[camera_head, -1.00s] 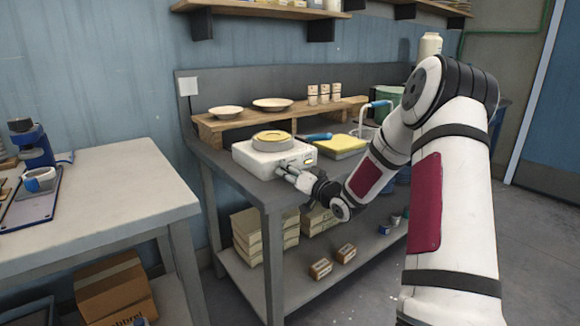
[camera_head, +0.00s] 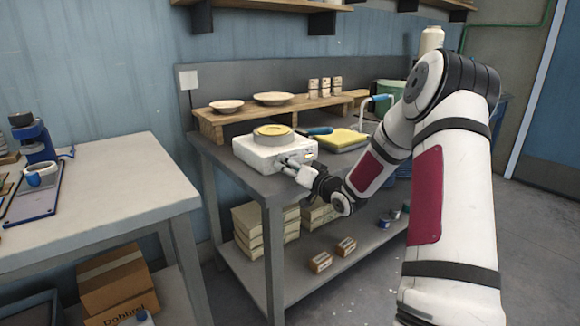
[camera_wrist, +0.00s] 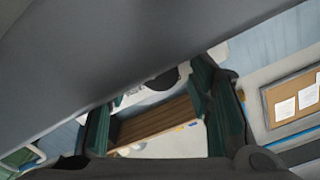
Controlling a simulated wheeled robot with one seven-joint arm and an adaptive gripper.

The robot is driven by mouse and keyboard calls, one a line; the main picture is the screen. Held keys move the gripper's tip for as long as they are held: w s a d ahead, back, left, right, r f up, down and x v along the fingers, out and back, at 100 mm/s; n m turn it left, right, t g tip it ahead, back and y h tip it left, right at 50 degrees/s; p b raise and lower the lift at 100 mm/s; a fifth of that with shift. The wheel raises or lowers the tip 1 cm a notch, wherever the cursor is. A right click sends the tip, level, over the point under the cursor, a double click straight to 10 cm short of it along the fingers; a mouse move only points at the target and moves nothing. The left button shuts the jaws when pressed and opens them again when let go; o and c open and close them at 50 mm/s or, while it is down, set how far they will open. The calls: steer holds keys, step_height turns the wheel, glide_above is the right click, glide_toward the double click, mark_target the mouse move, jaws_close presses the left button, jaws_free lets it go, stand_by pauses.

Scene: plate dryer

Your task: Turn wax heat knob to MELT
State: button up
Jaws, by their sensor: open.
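The wax heater is a white box (camera_head: 258,155) with a round yellowish pot (camera_head: 272,134) on top, on the grey workbench. My gripper (camera_head: 287,161) is at the heater's front face, toward its right side. The heat knob is hidden behind my fingers or too small to make out, so its setting cannot be read. Whether the fingers touch the knob cannot be told.
A yellow-topped tray (camera_head: 343,139) sits to the heater's right. A second table (camera_head: 110,190) stands at the left. Boxes lie on the lower shelf.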

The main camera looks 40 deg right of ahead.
steer(key=s, duration=1.1)
steer(key=shift+s+d, duration=0.2)
steer(key=shift+s, duration=0.2)
steer(key=s+a+r+n+g+h, duration=0.3)
steer(key=s+a+g+h, duration=0.15)
steer(key=a+g, duration=0.45)
steer(key=s+a+r+n+g+y, duration=0.1)
steer(key=s+a+g, duration=0.2)
steer(key=s+a, duration=0.55)
steer(key=s+a+r+n+g+y, duration=0.1)
steer(key=s+a+g+y, duration=0.2)
steer(key=s, duration=1.1)
steer(key=s+a+r+g, duration=0.1)
steer(key=s+a+g, duration=0.1)
steer(key=s+a, duration=0.7)
step_height(320, 180, up, 22)
steer(key=s+d+t+p, duration=0.1)
steer(key=t+p, duration=0.2)
steer(key=p, duration=1.7)
steer(key=shift+s+d+f+n+p, duration=0.15)
steer(key=shift+s+d+n+p, duration=0.15)
steer(key=shift+d+p, duration=0.1)
